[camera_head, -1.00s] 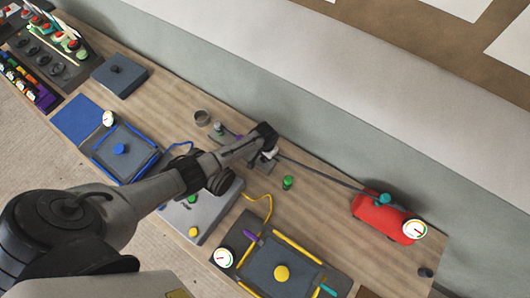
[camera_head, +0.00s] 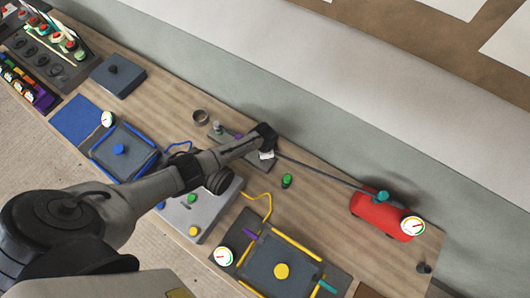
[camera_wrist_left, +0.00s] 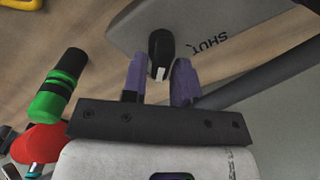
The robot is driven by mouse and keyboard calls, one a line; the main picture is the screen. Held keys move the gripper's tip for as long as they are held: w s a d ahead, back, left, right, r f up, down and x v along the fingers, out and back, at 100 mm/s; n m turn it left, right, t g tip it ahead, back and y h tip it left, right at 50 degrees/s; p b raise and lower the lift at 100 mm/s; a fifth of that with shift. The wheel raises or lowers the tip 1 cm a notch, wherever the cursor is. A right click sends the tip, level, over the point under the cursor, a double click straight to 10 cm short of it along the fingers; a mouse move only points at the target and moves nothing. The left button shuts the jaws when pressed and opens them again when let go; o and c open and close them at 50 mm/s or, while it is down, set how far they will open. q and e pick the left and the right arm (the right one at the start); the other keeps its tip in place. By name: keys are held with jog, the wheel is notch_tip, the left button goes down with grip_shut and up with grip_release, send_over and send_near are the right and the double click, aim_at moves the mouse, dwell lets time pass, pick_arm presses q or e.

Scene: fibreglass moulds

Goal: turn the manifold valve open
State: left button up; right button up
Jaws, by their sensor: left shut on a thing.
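The manifold (camera_head: 228,141) is a grey block on the wooden bench in the head view, with a hose running to the red tank. In the left wrist view its grey plate (camera_wrist_left: 140,22) carries the word SHUT, right of a black valve handle (camera_wrist_left: 161,48) with a white mark at its near end. My left gripper (camera_wrist_left: 160,82) has its two purple fingers on either side of this handle, shut on it. In the head view the left gripper (camera_head: 266,150) is over the manifold's right end and hides the handle. My right gripper is not in view.
A red tank (camera_head: 382,216) with a gauge stands right. A green-topped item (camera_head: 287,181) stands close to the gripper. Grey moulds with blue (camera_head: 120,149) and yellow (camera_head: 281,271) trim and a grey control box (camera_head: 218,222) lie along the bench's front. A wall runs behind.

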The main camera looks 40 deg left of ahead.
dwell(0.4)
pick_arm(q)
jog(key=o, duration=0.7)
jog(key=shift+o, duration=0.2)
notch_tip(320, 180, up, 14)
jog(key=shift+p, duration=0.35)
jog(key=shift+f, duration=0.15)
